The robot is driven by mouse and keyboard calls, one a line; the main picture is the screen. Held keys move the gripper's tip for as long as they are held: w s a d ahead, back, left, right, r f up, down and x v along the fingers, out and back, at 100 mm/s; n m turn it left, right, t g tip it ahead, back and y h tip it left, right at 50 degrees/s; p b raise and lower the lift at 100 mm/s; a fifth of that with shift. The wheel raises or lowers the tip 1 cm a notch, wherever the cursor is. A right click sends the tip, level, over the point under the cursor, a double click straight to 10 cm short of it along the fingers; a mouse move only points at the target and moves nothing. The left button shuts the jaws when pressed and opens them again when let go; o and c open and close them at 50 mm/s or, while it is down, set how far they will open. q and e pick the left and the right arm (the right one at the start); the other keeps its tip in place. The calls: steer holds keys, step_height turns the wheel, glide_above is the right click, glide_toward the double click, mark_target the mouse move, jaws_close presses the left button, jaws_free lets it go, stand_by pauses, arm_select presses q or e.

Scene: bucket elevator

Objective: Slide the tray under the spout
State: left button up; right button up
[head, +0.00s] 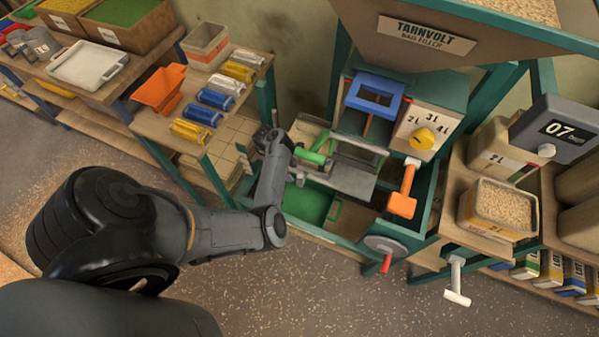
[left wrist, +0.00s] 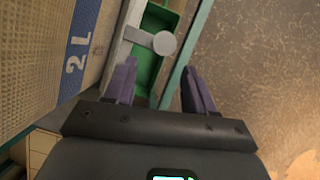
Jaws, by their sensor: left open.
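A green tray (head: 308,203) sits low in the frame of the bag filler, with a green handle-like loop at its right. In the left wrist view a green tray-like part (left wrist: 150,60) shows beyond the fingers, with a grey round knob (left wrist: 165,43) on a bar in front of it. My left gripper (left wrist: 158,78) is open, its two purple fingers apart with nothing gripped. In the head view its arm reaches to the left side of the filler, where the fingers are hard to make out. The spout is not clearly visible. My right gripper is not in view.
A green lever (head: 312,156), a blue frame (head: 375,93) and an orange handle (head: 402,200) are on the filler. A white tray (head: 88,65) and an orange scoop (head: 160,90) lie on the left benches. A grain bin (head: 497,208) stands right. The floor in front is clear.

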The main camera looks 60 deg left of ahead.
arm_select(q)
steer(key=s+a, duration=0.6)
steer(key=s, duration=0.1)
steer(key=shift+a, duration=0.25)
steer(key=shift+f, duration=0.1)
steer(key=shift+c, duration=0.3)
